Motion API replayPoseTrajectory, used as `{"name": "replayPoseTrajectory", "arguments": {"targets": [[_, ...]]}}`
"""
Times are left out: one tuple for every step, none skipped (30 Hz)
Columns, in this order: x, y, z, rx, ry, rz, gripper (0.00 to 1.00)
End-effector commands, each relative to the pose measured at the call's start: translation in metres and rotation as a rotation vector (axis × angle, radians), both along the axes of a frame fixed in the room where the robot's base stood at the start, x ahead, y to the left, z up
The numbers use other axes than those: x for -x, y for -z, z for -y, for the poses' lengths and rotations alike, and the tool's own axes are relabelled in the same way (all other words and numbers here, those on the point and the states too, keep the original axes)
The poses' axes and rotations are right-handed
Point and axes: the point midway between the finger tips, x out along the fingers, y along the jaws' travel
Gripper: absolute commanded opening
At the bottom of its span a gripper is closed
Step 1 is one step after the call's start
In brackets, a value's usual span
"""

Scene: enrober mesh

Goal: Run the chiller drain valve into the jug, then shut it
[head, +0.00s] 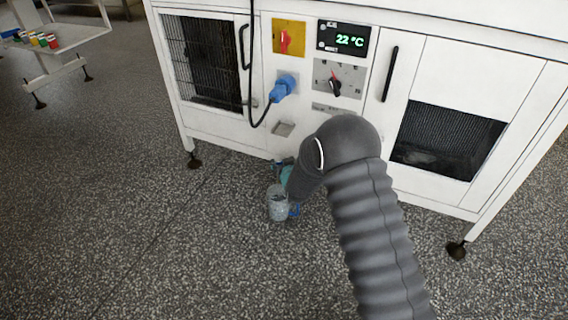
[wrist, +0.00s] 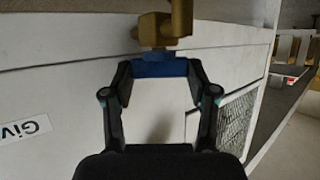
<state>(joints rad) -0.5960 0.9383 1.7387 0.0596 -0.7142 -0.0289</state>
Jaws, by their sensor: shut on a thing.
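The chiller (head: 230,125) is a white cabinet on feet. In the wrist view its drain valve (wrist: 180,18) is a brass body with a blue handle (wrist: 158,68). My gripper (wrist: 158,72) is shut on this blue handle, one finger at each end. In the head view a clear grey jug (head: 278,204) stands on the floor below the cabinet's front edge, with a blue part at its right. My arm hides most of the valve area there. I cannot tell whether liquid runs or how full the jug is.
A blue plug (head: 283,87) with a black cable, a red switch on a yellow plate (head: 289,38), a dial (head: 335,83) and a display reading 22 °C (head: 344,41) are on the front. Speckled floor (head: 120,230) is clear at the left.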

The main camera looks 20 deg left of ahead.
Motion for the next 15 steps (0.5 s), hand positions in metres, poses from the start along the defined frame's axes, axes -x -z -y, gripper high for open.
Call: {"name": "replayPoseTrajectory", "arguments": {"targets": [[0.0015,0.0001,-0.0021,-0.001,0.026,-0.001,0.23],[0.0018,0.0001,-0.0025,-0.002,0.045,-0.001,0.23],[0.0017,0.0001,-0.0025,-0.002,0.072,-0.001,0.23],[0.0019,0.0002,-0.0029,-0.001,0.091,-0.001,0.23],[0.0021,0.0001,-0.0034,-0.002,0.112,-0.001,0.23],[0.0024,0.0001,-0.0038,-0.001,0.14,-0.001,0.23],[0.0024,0.0,-0.0037,-0.001,0.162,-0.001,0.23],[0.0025,-0.0002,-0.004,-0.001,0.183,0.0,0.23],[0.0028,-0.0006,-0.0048,-0.001,0.212,-0.001,0.23],[0.0025,-0.001,-0.0049,-0.001,0.232,-0.001,0.23],[0.0026,-0.0011,-0.0051,0.0,0.253,0.0,0.23],[0.003,-0.0011,-0.0054,0.0,0.282,-0.001,0.23],[0.0032,-0.0011,-0.0059,0.0,0.301,-0.001,0.23],[0.0029,-0.0014,-0.0061,0.0,0.321,0.0,0.23],[0.0029,-0.0017,-0.006,0.0,0.35,0.0,0.23]]}}
